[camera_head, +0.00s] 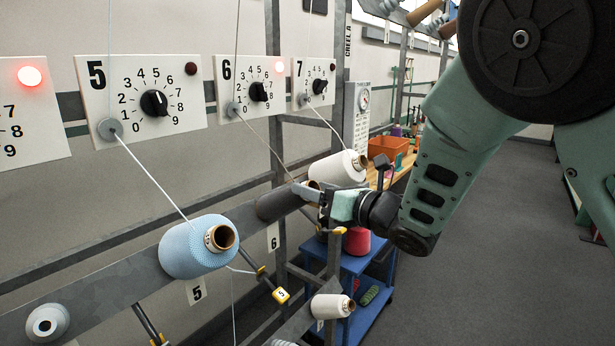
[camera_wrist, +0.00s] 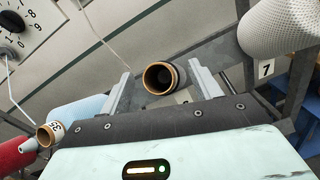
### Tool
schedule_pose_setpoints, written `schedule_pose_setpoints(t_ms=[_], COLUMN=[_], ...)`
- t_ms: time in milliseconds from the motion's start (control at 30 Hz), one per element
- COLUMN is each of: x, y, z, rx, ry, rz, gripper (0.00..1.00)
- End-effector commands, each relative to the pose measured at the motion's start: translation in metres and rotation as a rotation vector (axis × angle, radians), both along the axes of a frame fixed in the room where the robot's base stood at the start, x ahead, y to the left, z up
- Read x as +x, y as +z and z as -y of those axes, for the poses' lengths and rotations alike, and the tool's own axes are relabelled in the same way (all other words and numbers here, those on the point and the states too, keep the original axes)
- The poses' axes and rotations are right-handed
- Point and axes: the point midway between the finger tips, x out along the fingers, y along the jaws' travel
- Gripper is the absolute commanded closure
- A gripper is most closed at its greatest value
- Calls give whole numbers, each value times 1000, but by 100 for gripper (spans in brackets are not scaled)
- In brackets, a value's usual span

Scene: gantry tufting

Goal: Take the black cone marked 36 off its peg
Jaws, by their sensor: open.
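The black cone (camera_head: 280,203) sits on a peg on the grey rail, above the label 6. Its right end is hidden behind my gripper in the head view. In the wrist view its brown tube end (camera_wrist: 160,78) faces me, between my two fingers. No number can be read on it. My gripper (camera_head: 307,198) is open, with one finger to each side of the tube end; the wrist view (camera_wrist: 160,74) shows a gap on both sides. I cannot tell how far the fingers reach along the cone.
A light blue cone (camera_head: 190,248) sits on the left, its tube marked 35 (camera_wrist: 46,135) in the wrist view. A white cone (camera_head: 338,168) is close on the right. Yarns run up to dial panels (camera_head: 247,88). A blue cart (camera_head: 352,265) stands below. The floor (camera_head: 480,240) at right is clear.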

Motion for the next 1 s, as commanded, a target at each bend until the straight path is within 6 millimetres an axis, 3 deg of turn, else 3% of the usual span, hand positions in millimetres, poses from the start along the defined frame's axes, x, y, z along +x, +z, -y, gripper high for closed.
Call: schedule_pose_setpoints(t_ms=[233,567,600,767,833,867,933,1000], x=[17,19,19,19,19,19,19,19], y=[1,0,0,0,0,0,0,0], z=[-18,-21,-21,-21,-21,-21,-21,-21], rx=[1,1,1,1,1,1,1,1], ry=[1,0,0,0,0,0,0,0], rz=[-1,-1,-1,-1,-1,-1,-1,0], gripper=[37,37,40,84,85,70,90,93])
